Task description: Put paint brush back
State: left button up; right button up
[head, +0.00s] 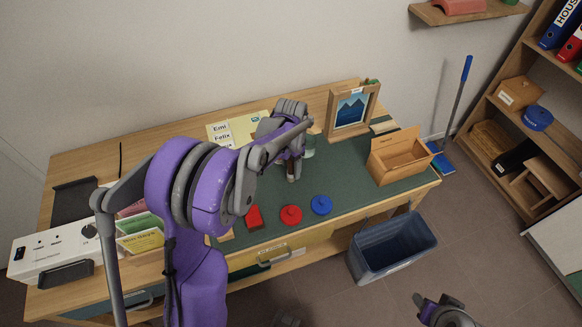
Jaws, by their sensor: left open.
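My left gripper (291,172) hangs low over the green desk mat (345,177), with its fingers pointing down. Its jaws are open, but the arm covers much of the space around them. A small dark brown piece shows at the fingertips; I cannot tell whether it is part of the paint brush. A pale green, clear jar (310,148) stands just right of the gripper, partly hidden behind it. I cannot make out the paint brush clearly. My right gripper (440,310) is at the bottom right edge, away from the desk, and its jaws do not show clearly.
On the mat are a red block (254,217), a red round lid (291,215) and a blue one (321,205). An open wooden box (396,160) and a framed mountain picture (351,110) stand at right. A blue bin (392,248) is on the floor.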

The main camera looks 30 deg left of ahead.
pick_arm(q)
notch_tip(320, 180, up, 11)
jog(key=shift+f+p, duration=0.15)
jog(key=shift+p, duration=0.15)
jog(key=shift+s+d+r, duration=0.1)
jog(key=shift+s+r, duration=0.05)
jog(key=shift+r, duration=0.1)
jog(key=s+d+f+n+t, duration=0.1)
jog(key=s+d, duration=0.4)
jog(key=s, duration=0.5)
jog(key=s+d+f+n+t, duration=0.1)
jog(key=s+d+n+t, duration=0.2)
jog(key=s, duration=0.8)
jog(key=shift+s+d+f+n+t, duration=0.2)
jog(key=shift+d+n+t, duration=0.3)
jog(key=shift+d, duration=0.55)
